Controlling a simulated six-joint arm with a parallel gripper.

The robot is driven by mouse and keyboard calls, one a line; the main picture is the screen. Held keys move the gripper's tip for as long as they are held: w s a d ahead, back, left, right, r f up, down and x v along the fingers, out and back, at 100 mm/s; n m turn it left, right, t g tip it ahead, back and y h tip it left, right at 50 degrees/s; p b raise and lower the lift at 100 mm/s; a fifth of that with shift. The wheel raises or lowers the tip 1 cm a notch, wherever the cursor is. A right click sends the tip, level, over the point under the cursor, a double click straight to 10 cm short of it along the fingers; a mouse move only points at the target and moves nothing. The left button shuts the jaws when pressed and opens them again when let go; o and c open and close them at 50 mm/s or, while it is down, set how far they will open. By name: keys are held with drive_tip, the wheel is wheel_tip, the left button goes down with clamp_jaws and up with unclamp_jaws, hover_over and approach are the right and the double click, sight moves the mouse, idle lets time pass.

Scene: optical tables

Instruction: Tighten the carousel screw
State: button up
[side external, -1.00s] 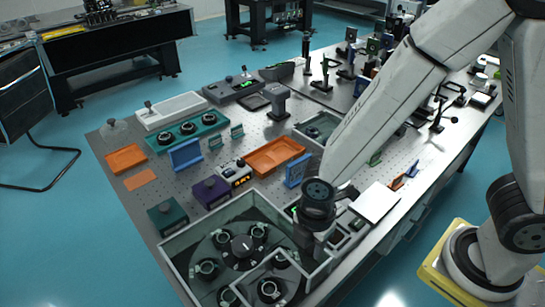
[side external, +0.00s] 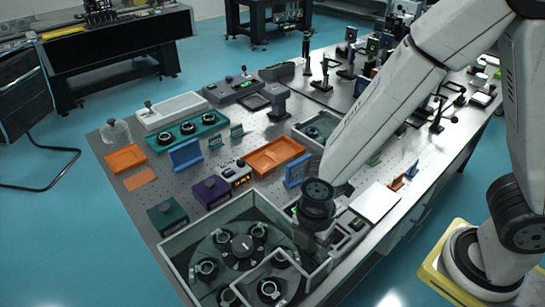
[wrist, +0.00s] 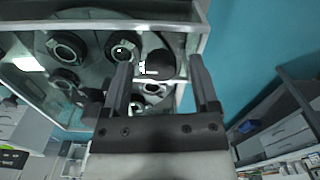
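The carousel (side external: 222,268) is a round plate carrying several black ring mounts inside a clear-walled box at the bottom of the side view. A black round knob with a white mark (side external: 241,245), which looks like the carousel screw, sits at its centre. My gripper (side external: 318,250) is at the box's right side, apart from that knob; its fingertips are not clear there. In the wrist view, my gripper (wrist: 163,72) has its two fingers wide apart. A dark round part with white marks (wrist: 160,64) shows between them; I cannot tell whether they touch it.
The box's wall (side external: 190,229) rises around the carousel. A purple block (side external: 211,190), a dark green block (side external: 167,216) and an orange tray (side external: 275,157) stand behind it. A white plate (side external: 375,202) lies to the right. Blue floor shows beyond the table's edge.

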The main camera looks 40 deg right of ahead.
drive_tip(key=shift+r, duration=0.15)
drive_tip(key=shift+r, duration=3.75)
drive_tip(key=shift+w+d+m, duration=0.15)
drive_tip(key=shift+d+m, duration=0.3)
drive_tip(key=shift+m, duration=0.05)
drive_tip(key=w+d+f+m+t, duration=0.1)
drive_tip(key=w+d+m+t, duration=0.1)
drive_tip(key=d+m, duration=1.2)
drive_tip(key=m, duration=0.5)
drive_tip(key=shift+w+d+f+t, duration=0.15)
drive_tip(key=shift+d+f+t, duration=0.1)
drive_tip(key=shift+d+t, duration=0.1)
